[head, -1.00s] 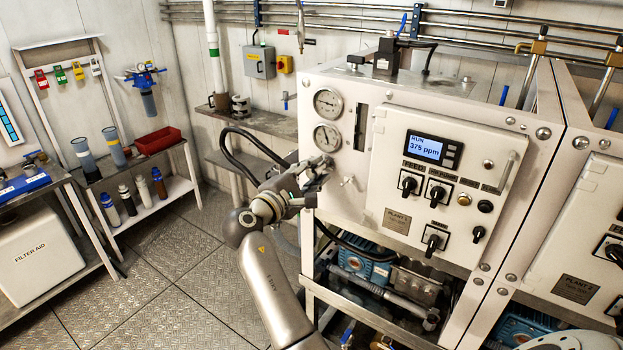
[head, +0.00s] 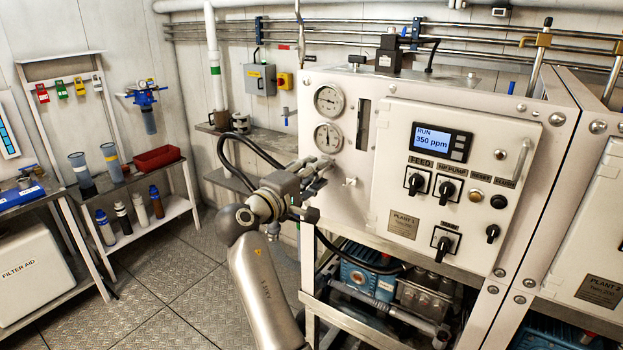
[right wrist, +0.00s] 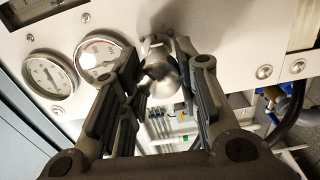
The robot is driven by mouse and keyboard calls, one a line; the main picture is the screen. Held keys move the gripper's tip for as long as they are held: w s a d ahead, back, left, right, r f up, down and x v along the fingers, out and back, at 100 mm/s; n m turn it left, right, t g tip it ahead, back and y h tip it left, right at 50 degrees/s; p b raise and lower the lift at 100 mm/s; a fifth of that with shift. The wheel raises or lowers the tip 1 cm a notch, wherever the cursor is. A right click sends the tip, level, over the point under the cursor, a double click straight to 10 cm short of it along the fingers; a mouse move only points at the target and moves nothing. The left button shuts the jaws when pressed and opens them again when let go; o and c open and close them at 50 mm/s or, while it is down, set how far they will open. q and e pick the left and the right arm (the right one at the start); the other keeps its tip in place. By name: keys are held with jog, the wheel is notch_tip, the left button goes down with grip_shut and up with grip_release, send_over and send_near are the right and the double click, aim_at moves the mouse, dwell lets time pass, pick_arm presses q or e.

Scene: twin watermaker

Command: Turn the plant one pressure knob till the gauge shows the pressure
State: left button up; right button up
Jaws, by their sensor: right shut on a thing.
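On the plant one panel (head: 380,210), two round gauges sit one above the other at the left, the upper (head: 329,99) and the lower (head: 327,136). Their exact readings are too small to tell. My right gripper (head: 320,168) is at the panel just below the lower gauge. In the right wrist view its fingers (right wrist: 160,95) are shut on a shiny metal pressure knob (right wrist: 160,70), beside the gauges (right wrist: 102,57). In the head view my fingers mostly hide the knob. My left gripper is not in view.
The plant display (head: 434,141) reads RUN, 350 ppm. Dark switches (head: 446,190) sit right of my gripper. A black hose (head: 240,140) loops behind my arm. A bench with bottles (head: 140,210) stands left.

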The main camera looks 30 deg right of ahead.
jog(key=shift+d+r, duration=0.1)
jog(key=shift+r, duration=0.1)
jog(key=o, duration=1)
jog(key=shift+d+f, duration=0.1)
jog(key=shift+f, duration=0.05)
